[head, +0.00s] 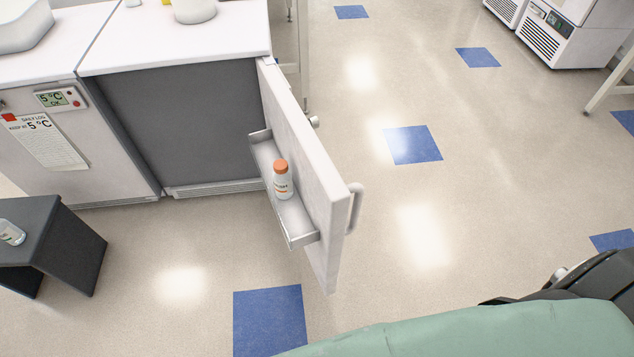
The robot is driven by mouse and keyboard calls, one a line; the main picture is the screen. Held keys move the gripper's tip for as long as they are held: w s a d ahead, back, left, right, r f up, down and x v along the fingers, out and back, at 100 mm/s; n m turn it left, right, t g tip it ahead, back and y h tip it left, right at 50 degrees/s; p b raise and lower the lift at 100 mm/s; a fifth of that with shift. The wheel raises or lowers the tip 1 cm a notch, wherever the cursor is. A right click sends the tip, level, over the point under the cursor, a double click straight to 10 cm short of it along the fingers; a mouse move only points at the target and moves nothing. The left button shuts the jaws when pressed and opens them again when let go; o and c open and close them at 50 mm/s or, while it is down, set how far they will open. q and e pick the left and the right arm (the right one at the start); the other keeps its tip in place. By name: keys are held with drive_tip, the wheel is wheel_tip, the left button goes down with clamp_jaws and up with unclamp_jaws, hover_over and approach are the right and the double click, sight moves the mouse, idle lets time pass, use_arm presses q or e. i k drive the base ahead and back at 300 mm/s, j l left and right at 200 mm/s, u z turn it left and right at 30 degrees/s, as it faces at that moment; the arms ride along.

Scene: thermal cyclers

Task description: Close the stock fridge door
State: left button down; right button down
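The stock fridge is a white-topped under-counter unit (175,35) in the head view, with a dark grey front opening (190,125). Its white door (310,160) stands wide open, hinged at the unit's right side and swung out toward me. A handle (355,208) is on the door's outer face near the free edge. A shelf (292,225) on the inner face holds a white bottle with an orange cap (282,180), upright. Neither gripper shows in the head view; a dark part at the lower right seems to be my arm.
A closed fridge (90,135) with a 5 °C display stands on the left. A dark low stand (75,240) bearing a bottle (10,233) is in front of it. The floor right of the door is clear. White machines (560,30) are at the far right.

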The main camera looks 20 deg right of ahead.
sight(314, 219)
drive_tip(key=i+l+u, duration=0.15)
drive_tip(key=l+u, duration=0.15)
drive_tip(key=l, duration=0.65)
drive_tip(key=l+u, duration=0.3)
drive_tip(key=l, duration=0.65)
drive_tip(key=k+l, duration=0.3)
drive_tip(key=k, duration=0.15)
